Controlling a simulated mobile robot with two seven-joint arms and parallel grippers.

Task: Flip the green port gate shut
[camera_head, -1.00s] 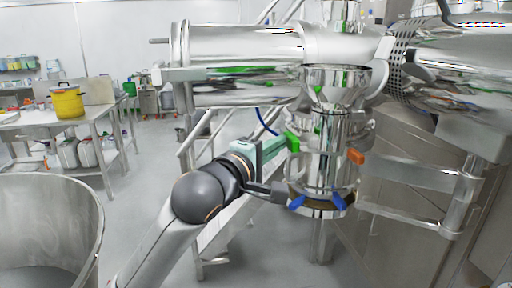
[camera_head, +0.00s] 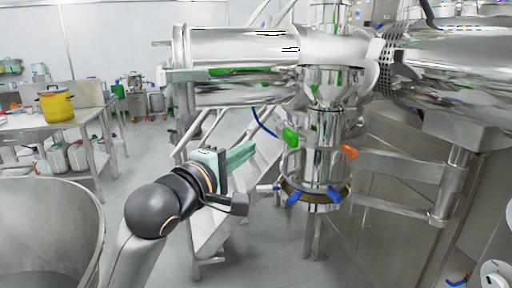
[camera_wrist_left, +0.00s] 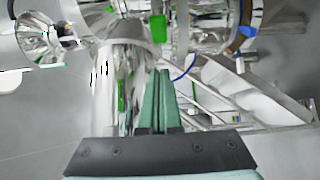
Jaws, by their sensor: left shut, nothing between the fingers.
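The green port gate's handle (camera_head: 290,137) is a small green tab on the left side of the shiny steel column (camera_head: 322,150), below its funnel. It also shows in the left wrist view as a green tab (camera_wrist_left: 158,28) hanging near the top middle. My left gripper (camera_head: 253,147) has mint-green fingers pressed together and empty. Its tips are left of the green tab, with a visible gap. In the left wrist view the closed fingers (camera_wrist_left: 163,72) point up toward the tab from below. My right gripper is not in view.
An orange tab (camera_head: 349,152) sits on the column's right side. Blue clamp levers (camera_head: 334,196) are on the lower ring. Steel rails and a staircase (camera_head: 232,175) stand behind my arm. A large steel vessel (camera_head: 50,190) is at left; open floor lies between.

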